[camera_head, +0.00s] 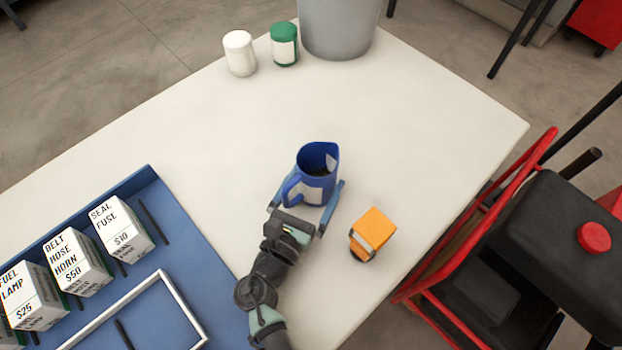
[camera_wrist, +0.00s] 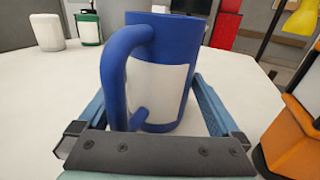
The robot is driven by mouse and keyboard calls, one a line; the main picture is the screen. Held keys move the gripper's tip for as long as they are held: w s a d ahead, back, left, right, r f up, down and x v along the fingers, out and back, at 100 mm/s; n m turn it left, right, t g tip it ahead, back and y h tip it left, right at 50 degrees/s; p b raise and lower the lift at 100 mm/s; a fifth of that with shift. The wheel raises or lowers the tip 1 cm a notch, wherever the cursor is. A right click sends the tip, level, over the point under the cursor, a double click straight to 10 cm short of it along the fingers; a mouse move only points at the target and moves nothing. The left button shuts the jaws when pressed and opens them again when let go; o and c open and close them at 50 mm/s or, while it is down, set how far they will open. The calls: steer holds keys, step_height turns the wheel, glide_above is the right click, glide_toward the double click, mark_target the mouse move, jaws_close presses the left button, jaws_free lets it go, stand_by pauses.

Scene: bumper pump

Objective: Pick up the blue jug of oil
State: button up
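The blue jug (camera_head: 317,168) stands upright on the white table, with a pale label and dark contents visible through its open top. In the wrist view the jug (camera_wrist: 195,52) is right in front of my gripper, its handle toward me and to the left. My gripper (camera_head: 312,192) is open, with one blue finger on each side of the jug. In the wrist view the fingers (camera_wrist: 160,105) flank the jug's lower body; a gap shows at the right finger. Whether the left finger touches the jug is hidden behind the handle.
An orange container (camera_head: 372,232) stands close to the right of my gripper. A blue tray (camera_head: 190,232) with priced boxes lies at left. A white can (camera_head: 239,53), a green can (camera_head: 284,45) and a grey bucket (camera_head: 338,25) stand at the back. A red-framed machine (camera_head: 520,235) is beyond the right edge.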

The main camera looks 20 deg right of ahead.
steer(key=c, duration=1.2)
steer(key=shift+r, duration=0.15)
